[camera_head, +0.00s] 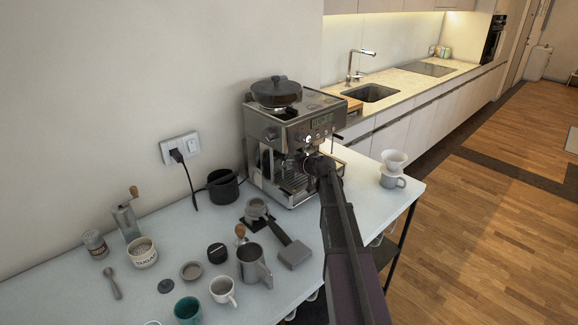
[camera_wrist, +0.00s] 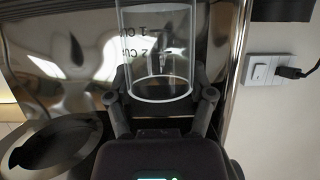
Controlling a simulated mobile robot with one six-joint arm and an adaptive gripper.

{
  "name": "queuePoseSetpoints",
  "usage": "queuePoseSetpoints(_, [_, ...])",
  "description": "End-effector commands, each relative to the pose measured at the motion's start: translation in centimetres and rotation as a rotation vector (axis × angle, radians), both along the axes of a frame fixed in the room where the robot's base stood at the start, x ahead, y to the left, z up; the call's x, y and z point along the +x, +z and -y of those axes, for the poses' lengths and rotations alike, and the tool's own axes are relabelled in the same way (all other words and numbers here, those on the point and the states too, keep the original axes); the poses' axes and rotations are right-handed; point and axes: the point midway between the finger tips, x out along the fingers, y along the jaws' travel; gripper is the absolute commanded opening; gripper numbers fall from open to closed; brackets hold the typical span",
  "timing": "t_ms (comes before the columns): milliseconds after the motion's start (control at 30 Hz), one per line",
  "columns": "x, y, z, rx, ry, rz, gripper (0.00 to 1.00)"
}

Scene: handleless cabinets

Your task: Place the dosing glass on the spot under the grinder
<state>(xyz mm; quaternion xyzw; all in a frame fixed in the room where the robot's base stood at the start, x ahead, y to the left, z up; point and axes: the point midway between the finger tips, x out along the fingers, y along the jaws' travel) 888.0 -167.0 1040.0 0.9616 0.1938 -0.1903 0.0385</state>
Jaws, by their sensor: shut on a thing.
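The dosing glass (camera_wrist: 160,45) is a clear cylinder with dark cup marks, seen in the wrist view. My gripper (camera_wrist: 162,100) is shut on it, with one finger on each side. In the head view my gripper (camera_head: 318,165) is at the front of the steel espresso machine (camera_head: 290,140), and I cannot make out the glass there. The grinder's dark-lidded hopper (camera_head: 275,92) tops the machine. The spot under the grinder is not clearly visible. In the wrist view the glass stands before shiny steel (camera_wrist: 75,45); whether it touches a surface below, I cannot tell.
A dark round part (camera_wrist: 50,145) is close by at lower left in the wrist view. A black container (camera_head: 222,186) is left of the machine. A tamper, steel pitcher (camera_head: 253,264) and cups crowd the table in front. A dripper on a mug (camera_head: 393,170) is to the right.

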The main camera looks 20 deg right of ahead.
Motion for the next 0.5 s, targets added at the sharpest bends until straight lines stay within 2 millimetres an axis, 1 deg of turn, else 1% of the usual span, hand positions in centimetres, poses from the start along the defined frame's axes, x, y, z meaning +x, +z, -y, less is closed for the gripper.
queuePoseSetpoints(100, [0.0, -0.39, 0.01, 0.0, 0.0, 0.0, 0.2])
queuePoseSetpoints(133, [0.0, -0.3, 0.01, 0.0, 0.0, 0.0, 0.75])
queuePoseSetpoints(167, [0.0, -0.26, 0.01, 0.0, 0.0, 0.0, 0.84])
queuePoseSetpoints(200, [0.0, -0.26, 0.01, 0.0, 0.0, 0.0, 0.96])
queuePoseSetpoints(233, [0.0, -0.26, 0.01, 0.0, 0.0, 0.0, 1.0])
queuePoseSetpoints(500, [0.0, -0.25, 0.01, 0.0, 0.0, 0.0, 1.0])
